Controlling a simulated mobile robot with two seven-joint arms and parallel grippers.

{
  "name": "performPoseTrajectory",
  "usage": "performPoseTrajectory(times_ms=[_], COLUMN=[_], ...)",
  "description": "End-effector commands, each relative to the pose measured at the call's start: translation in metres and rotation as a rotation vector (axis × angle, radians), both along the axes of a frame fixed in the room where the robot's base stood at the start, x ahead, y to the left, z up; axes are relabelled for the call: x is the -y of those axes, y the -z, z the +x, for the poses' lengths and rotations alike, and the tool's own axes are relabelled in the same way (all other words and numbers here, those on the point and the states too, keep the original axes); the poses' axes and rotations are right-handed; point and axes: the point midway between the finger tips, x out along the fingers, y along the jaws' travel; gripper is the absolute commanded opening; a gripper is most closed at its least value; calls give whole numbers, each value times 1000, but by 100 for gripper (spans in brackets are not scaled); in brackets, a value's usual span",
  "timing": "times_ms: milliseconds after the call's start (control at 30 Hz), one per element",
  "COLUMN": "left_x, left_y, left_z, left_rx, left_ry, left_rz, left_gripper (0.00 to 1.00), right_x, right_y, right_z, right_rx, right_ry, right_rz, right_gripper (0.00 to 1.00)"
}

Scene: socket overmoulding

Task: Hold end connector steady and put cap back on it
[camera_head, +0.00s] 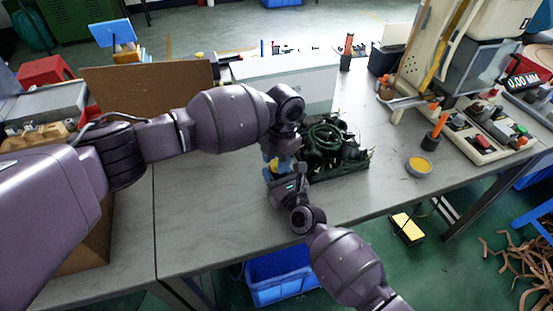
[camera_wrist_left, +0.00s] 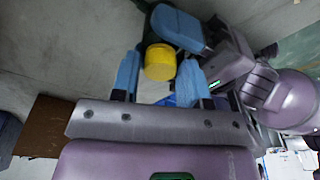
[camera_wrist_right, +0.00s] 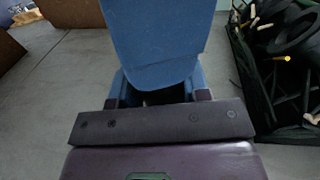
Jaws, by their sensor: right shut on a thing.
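The yellow cap (camera_wrist_left: 160,62) sits between the two blue fingertips of my left gripper (camera_wrist_left: 160,66) in the left wrist view. The fingers stand apart with narrow gaps beside the cap. My right gripper (camera_wrist_left: 178,28) is just beyond the cap and shut on the end connector, which is mostly hidden; a dark piece (camera_wrist_left: 156,9) shows behind its blue finger. In the right wrist view a broad blue finger covers what the right gripper (camera_wrist_right: 160,84) holds. In the head view the cap (camera_head: 273,164) is a small yellow spot where both grippers meet. Whether it is seated on the connector cannot be told.
A dark crate (camera_head: 350,177) of black cables and parts stands close to the right of the grippers. A grey-white box (camera_head: 300,82) is behind it. The table front (camera_head: 200,235) is clear.

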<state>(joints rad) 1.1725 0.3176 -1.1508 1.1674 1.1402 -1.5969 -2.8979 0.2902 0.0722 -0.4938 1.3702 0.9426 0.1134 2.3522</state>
Motion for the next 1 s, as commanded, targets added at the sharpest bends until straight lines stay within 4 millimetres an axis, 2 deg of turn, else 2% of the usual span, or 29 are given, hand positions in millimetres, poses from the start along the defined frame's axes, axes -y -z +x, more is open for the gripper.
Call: performPoseTrajectory(times_ms=[33,100,433,800,1000], left_x=[0,0,0,0,0], left_y=[0,0,-3,-41,-45], left_z=[0,0,0,0,0], left_rx=[0,0,0,2,0], left_ry=[0,-1,-2,-1,-2], left_rz=[0,0,0,0,0], left_gripper=[49,56,56,56,56], right_x=[0,0,0,0,0], right_y=[1,1,1,0,0], right_z=[0,0,0,0,0], right_rx=[-1,-1,-1,-1,-1], right_ry=[0,0,0,0,0], right_rz=[0,0,0,0,0], right_gripper=[0,0,0,0,0])
